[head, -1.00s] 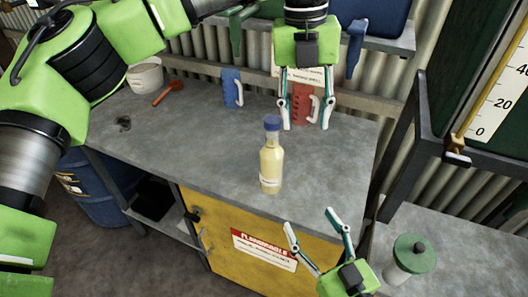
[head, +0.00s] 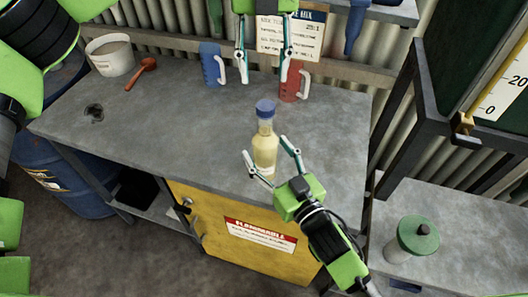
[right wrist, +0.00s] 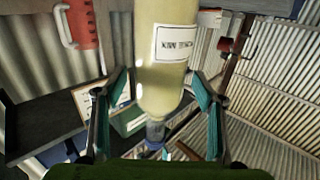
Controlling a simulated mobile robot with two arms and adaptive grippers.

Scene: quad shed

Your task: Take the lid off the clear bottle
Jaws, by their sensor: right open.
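The clear bottle (head: 265,152) stands upright on the grey workbench, filled with pale yellow liquid. Its blue lid (head: 265,107) is on its neck. My right gripper (head: 266,148) is open, with its fingers on either side of the bottle's body. In the right wrist view the bottle (right wrist: 165,75) appears upside down between the open fingers, with the blue lid (right wrist: 155,138) low in the picture. Whether the fingers touch the glass I cannot tell. My left gripper (head: 264,82) is open and empty, pointing down, beyond the lid in the picture.
A blue mug (head: 211,65) and a red mug (head: 291,82) stand at the back of the bench (head: 160,130). A white bucket (head: 112,58) and an orange scoop (head: 143,72) are at the left. A green-lidded jar (head: 412,240) stands on the right-hand surface.

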